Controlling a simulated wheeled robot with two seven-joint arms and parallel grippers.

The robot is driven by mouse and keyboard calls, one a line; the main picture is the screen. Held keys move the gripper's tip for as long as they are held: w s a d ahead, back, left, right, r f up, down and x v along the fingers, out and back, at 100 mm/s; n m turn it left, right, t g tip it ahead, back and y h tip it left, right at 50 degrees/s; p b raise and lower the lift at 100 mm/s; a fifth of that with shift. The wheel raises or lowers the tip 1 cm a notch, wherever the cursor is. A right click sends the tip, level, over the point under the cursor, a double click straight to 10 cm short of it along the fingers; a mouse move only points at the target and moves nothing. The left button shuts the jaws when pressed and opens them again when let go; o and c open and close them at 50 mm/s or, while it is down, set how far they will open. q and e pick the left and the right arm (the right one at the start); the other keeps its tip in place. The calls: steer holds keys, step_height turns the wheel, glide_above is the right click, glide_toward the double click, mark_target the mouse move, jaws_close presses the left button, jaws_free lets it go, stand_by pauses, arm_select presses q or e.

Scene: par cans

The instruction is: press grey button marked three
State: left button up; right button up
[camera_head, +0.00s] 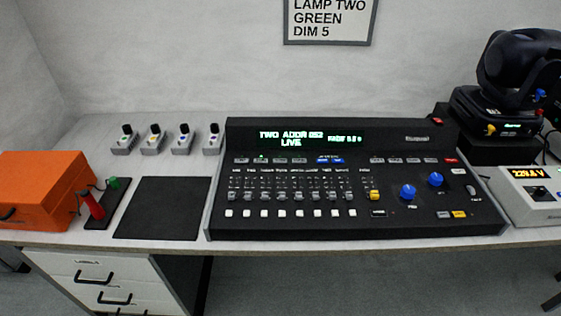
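The black lighting console (300,222) stands on the table in the middle of the camera_head view. Its green display (285,137) reads "TWO ADDR 052 LIVE", with smaller text to the right. Below the display is a row of small grey buttons (280,160); a green light glows above the second from the left. Their markings are too small to read, so I cannot tell which is marked three. More grey buttons (395,160) lie to the right of two blue ones. Neither of my grippers is in view.
An orange case (48,180) and a stand with red and green handles (95,205) are at left. A bare black mat (160,210) lies left of the console. Several small switch units (153,140) stand behind it. A moving-head lamp (515,75) and a meter box (530,190) are at right.

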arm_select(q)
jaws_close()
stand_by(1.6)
